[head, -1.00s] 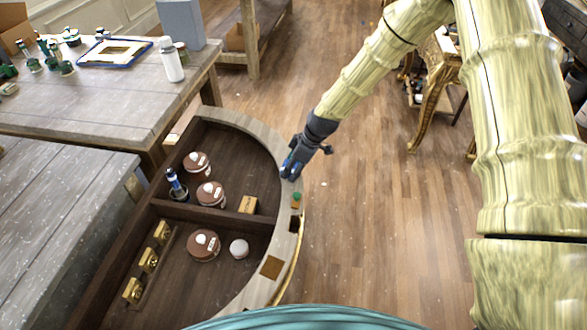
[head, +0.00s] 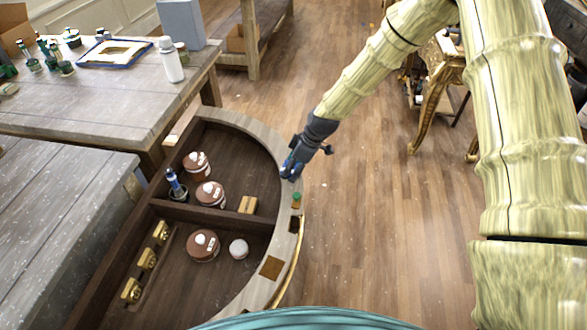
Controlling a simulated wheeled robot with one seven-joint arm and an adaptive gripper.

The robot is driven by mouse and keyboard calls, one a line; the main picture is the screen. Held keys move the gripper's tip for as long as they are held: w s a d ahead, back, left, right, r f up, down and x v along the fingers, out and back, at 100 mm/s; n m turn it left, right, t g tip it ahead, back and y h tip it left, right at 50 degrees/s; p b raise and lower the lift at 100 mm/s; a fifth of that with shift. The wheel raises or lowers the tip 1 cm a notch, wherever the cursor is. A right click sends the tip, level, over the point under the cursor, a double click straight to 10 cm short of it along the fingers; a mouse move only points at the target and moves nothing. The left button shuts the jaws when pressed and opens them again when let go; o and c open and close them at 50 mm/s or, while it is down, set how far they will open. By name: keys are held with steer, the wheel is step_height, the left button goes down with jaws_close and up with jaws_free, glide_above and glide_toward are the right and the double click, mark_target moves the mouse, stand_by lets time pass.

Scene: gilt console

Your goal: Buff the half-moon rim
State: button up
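The half-moon console (head: 268,137) has a pale wooden rim curving round its right side, with a gilt edge showing along the lower right. My gripper (head: 291,170) is at the rim's upper right part, low over it or touching it. A bit of blue shows at its fingertips, but it is too small to tell whether this is a held thing. The fingers are seen from above and behind, so their opening is hidden. A small green-topped piece (head: 296,199), a dark square patch (head: 294,224) and a brown square patch (head: 271,268) are on the rim nearer me.
Inside the console are several brown-lidded tins (head: 210,194), a white ball-like thing (head: 239,249), a yellowish block (head: 248,205), a blue-handled tool (head: 175,185) in a holder and brass fittings (head: 148,258). A workbench (head: 110,105) with a white bottle (head: 171,60) stands upper left.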

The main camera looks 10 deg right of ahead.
mark_target(294, 169)
steer(key=shift+s, duration=0.45)
steer(key=shift+s+f, duration=0.1)
steer(key=shift+f, duration=0.15)
steer(key=shift+w+r, duration=0.2)
steer(key=shift+w, duration=0.45)
steer(key=shift+s+r, duration=0.15)
steer(key=shift+s, duration=0.45)
steer(key=shift+r, duration=0.15)
steer(key=shift+r+p, duration=1.5)
steer(key=shift+r, duration=1.4)
steer(key=shift+r+p, duration=0.8)
steer(key=shift+r, duration=0.7)
